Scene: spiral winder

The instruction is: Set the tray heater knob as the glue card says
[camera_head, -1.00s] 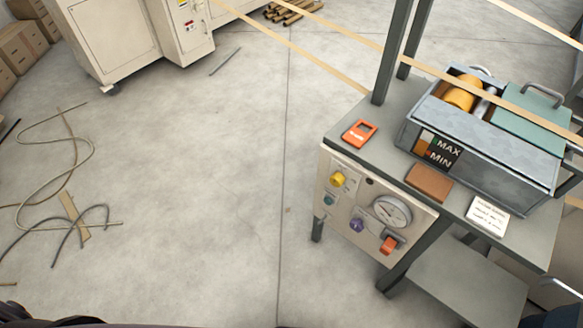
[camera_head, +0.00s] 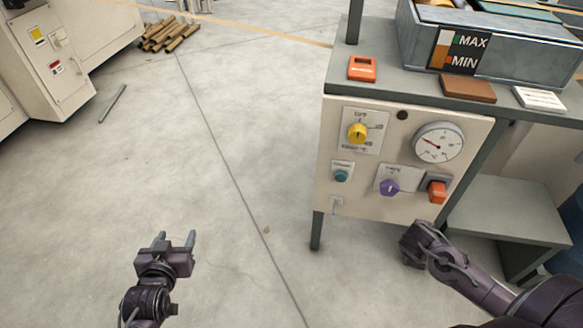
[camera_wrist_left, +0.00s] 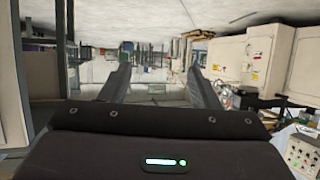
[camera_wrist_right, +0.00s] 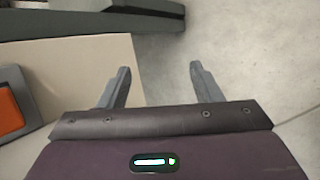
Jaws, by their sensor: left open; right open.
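The control panel (camera_head: 340,222) fills the front of the bench in the head view. A yellow knob (camera_head: 357,133) sits at its upper left on a plate with a marked scale. A purple knob (camera_head: 389,187) sits lower right of it. The glue card is likely the white printed card (camera_head: 540,98) on the bench top; its text is too small to read. My left gripper (camera_head: 174,239) is open and empty over the floor, left of the panel. My right gripper (camera_head: 409,240) is beside the panel's lower right; its open, empty fingers show in the right wrist view (camera_wrist_right: 158,85).
The panel also carries a dial gauge (camera_head: 438,142), a teal button (camera_head: 341,176) and an orange switch (camera_head: 436,192). On the bench top are an orange device (camera_head: 362,68), a brown block (camera_head: 467,88) and the glue tray (camera_head: 500,55).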

